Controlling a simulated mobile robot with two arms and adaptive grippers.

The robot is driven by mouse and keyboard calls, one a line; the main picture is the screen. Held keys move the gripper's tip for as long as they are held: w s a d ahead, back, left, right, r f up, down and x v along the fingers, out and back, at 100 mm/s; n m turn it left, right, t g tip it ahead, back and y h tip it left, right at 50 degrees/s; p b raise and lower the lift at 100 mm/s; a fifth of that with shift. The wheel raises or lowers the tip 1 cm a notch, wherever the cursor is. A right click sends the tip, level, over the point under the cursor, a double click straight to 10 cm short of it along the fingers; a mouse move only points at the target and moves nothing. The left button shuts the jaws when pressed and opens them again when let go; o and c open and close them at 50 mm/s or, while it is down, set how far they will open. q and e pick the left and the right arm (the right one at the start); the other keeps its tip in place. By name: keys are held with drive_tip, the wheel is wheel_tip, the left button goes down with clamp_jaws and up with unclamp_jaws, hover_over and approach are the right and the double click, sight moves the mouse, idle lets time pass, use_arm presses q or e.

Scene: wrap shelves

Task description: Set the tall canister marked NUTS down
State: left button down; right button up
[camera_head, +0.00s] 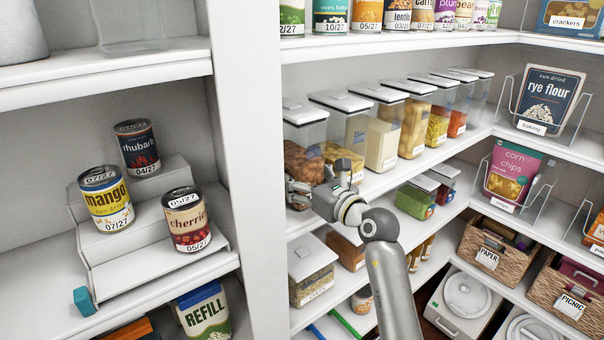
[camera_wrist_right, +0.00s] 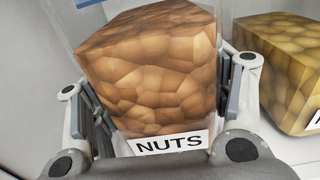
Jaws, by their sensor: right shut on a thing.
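The tall canister marked NUTS (camera_head: 303,155) has clear walls, a pale lid and brown nuts inside. It stands upright at the left end of the canister row in the head view. My right gripper (camera_head: 318,184) is shut on its lower part, with one finger on each side. In the right wrist view the canister (camera_wrist_right: 150,65) fills the space between the fingers (camera_wrist_right: 165,103), its NUTS label facing the camera. The gripper hides its base in the head view, so I cannot tell whether it touches the shelf. My left gripper is not in view.
Several lidded canisters (camera_head: 381,140) stand close to its right along the white shelf (camera_head: 395,182). A white upright panel (camera_head: 250,150) is at its left. Smaller containers (camera_head: 310,272) stand on the shelf below. Cans (camera_head: 187,220) stand on a stepped riser further left.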

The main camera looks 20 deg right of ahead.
drive_tip(key=shift+r, duration=0.25)
drive_tip(key=shift+f, duration=0.1)
drive_tip(key=o, duration=1.3)
drive_tip(key=shift+w+f, duration=0.1)
drive_tip(key=shift+f, duration=0.25)
drive_tip(key=o, duration=0.4)
drive_tip(key=shift+r, duration=0.1)
drive_tip(key=shift+o, duration=0.2)
drive_tip(key=shift+r, duration=0.2)
drive_tip(key=shift+s+d+f, duration=0.1)
drive_tip(key=shift+s+f, duration=0.05)
drive_tip(key=shift+s, duration=0.2)
drive_tip(key=b+v, duration=0.3)
drive_tip(key=v, duration=0.8)
drive_tip(key=shift+s+b, duration=0.25)
drive_tip(key=shift+b, duration=0.05)
